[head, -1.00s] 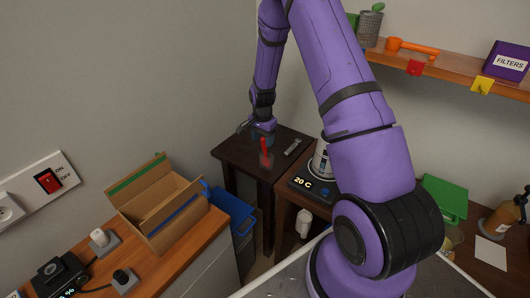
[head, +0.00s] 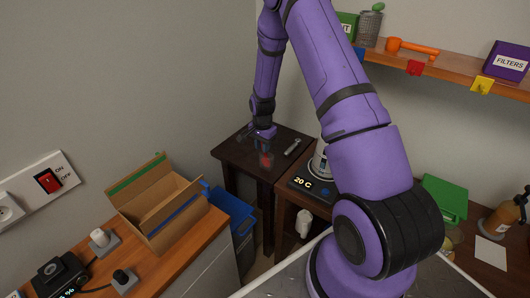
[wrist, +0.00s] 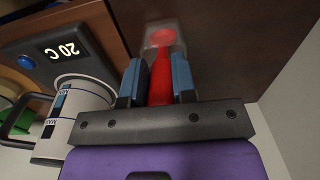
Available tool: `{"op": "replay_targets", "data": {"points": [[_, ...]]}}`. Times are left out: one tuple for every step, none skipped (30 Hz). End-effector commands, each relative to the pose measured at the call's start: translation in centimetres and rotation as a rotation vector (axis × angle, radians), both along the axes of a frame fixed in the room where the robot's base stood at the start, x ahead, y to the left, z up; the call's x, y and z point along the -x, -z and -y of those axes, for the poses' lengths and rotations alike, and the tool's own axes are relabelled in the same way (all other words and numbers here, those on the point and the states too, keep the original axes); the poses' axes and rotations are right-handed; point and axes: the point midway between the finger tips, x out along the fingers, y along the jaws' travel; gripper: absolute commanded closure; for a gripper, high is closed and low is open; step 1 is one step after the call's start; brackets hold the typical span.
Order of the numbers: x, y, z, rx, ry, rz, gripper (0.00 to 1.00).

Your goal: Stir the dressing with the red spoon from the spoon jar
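The red spoon (wrist: 160,82) stands in the clear spoon jar (wrist: 150,43), which is on the dark side table in the corner. In the head view its red end (head: 266,160) shows low in the jar, and my gripper covers its upper part. My gripper (wrist: 160,75) points down over the jar, with one blue finger on each side of the red handle. The handle nearly fills the gap; whether the fingers press on it I cannot tell. I cannot make out the dressing.
A grey tool (head: 292,147) lies on that table. The wall is close behind. A cardboard box (head: 160,205) stands front left.

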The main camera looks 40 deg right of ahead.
Motion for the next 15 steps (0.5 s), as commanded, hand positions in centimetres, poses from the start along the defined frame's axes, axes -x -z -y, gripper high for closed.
{"op": "replay_targets", "data": {"points": [[0.0, 0.0, 0.0, 0.000, 0.000, 0.000, 0.82], [0.0, 0.0, 0.0, 0.000, 0.000, 0.000, 0.89], [0.0, 0.0, 0.0, 0.000, 0.000, 0.000, 0.98], [0.0, 0.0, 0.0, 0.000, 0.000, 0.000, 0.99], [0.0, 0.0, 0.0, 0.000, 0.000, 0.000, 0.99], [0.0, 0.0, 0.0, 0.000, 0.000, 0.000, 0.99], [0.0, -0.1, 0.0, 0.000, 0.000, 0.000, 0.99], [0.0, -0.1, 0.0, 0.000, 0.000, 0.000, 0.99], [0.0, -0.2, 0.0, 0.001, 0.000, 0.000, 0.99], [0.0, -0.3, 0.0, 0.001, 0.000, 0.001, 0.99], [0.0, -0.4, 0.0, 0.001, 0.000, 0.001, 0.99], [0.0, -0.6, 0.0, 0.001, 0.000, 0.001, 0.99], [-0.1, -0.7, 0.0, 0.002, 0.000, 0.002, 0.99], [-0.1, -0.9, 0.0, 0.001, -0.001, 0.003, 0.99], [-0.1, -1.1, 0.0, 0.001, -0.001, 0.003, 0.99]]}}
